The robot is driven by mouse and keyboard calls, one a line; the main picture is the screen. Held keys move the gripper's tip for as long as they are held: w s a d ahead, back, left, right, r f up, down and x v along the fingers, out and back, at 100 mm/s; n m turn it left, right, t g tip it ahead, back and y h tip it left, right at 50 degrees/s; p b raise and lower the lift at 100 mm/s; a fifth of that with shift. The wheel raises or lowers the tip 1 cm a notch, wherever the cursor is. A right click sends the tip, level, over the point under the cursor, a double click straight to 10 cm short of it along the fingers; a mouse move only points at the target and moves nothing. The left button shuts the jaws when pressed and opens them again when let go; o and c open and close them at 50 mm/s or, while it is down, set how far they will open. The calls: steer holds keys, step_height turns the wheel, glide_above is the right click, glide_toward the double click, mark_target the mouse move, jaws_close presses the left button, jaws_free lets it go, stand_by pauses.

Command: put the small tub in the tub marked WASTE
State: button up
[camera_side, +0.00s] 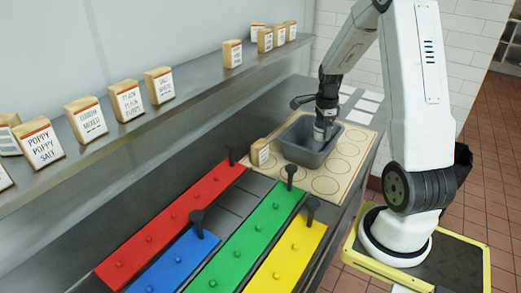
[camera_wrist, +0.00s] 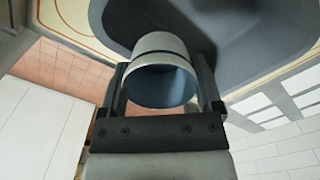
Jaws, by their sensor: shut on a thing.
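The small tub (camera_wrist: 163,48) is a round, pale grey cup with a darker blue-grey inside, held between my two fingers in the wrist view. My gripper (camera_wrist: 163,88) is shut on it. In the side view my gripper (camera_side: 325,118) points down into the large grey tub (camera_side: 292,152), and the small tub (camera_side: 319,134) shows just below it, within the rim. The large tub (camera_wrist: 250,40) also fills the upper part of the wrist view. I see no WASTE marking on it. I cannot tell whether the small tub touches its floor.
The large tub stands on a pale board (camera_side: 345,165) printed with circles. A small tan box (camera_side: 260,152) stands by its left corner. Red (camera_side: 170,225), blue (camera_side: 175,262), green (camera_side: 262,235) and yellow (camera_side: 290,258) strips with black handles lie in front. Labelled boxes line the shelf (camera_side: 190,92).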

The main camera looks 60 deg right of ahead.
steer(key=shift+w+d+f, duration=0.55)
steer(key=shift+w+f, duration=0.15)
steer(key=shift+f, duration=0.25)
steer(key=shift+w+d+f, duration=0.55)
steer(key=shift+w+f, duration=0.1)
steer(key=shift+f, duration=0.3)
steer(key=shift+w+d+f, duration=0.55)
steer(key=shift+w+f, duration=0.15)
steer(key=shift+f, duration=0.25)
steer(key=shift+w+d+f, duration=0.15)
steer(key=shift+w+f, duration=0.1)
steer(key=shift+f, duration=1.6)
steer(key=o, duration=1)
steer(key=shift+f, duration=0.1)
steer(key=shift+c, duration=0.2)
step_height(320, 180, up, 12)
